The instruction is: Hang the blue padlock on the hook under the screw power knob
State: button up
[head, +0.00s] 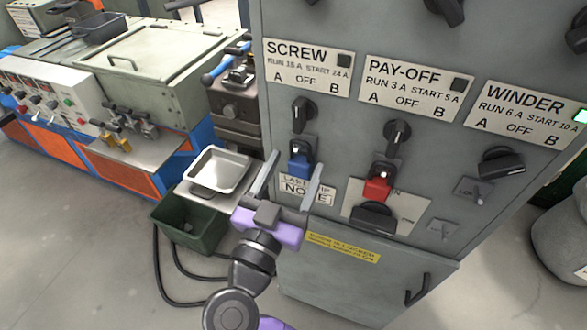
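The blue padlock (299,167) is against the grey cabinet front, directly below the screw power knob (303,113). It looks upright, with its top at the small dark hook plate (308,143) under that knob. Whether its shackle is around the hook is too small to tell. My gripper (297,161) is open, its two fingers pointing up toward the cabinet. In the head view the padlock shows between the fingertips, with a visible gap to each finger. The gap in depth cannot be told.
A red padlock (377,188) hangs under the pay-off knob (396,135). The winder knob (501,162) is farther right. A paper label (293,186) lies partly behind my fingers. A metal tray (217,171) and a green bin (189,225) stand left of my gripper.

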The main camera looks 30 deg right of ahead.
jog(key=b+v, duration=0.1)
jog(key=v, duration=0.6)
jog(key=shift+s+a+b, duration=0.25)
jog(key=shift+a+b, duration=0.05)
jog(key=shift+b, duration=0.1)
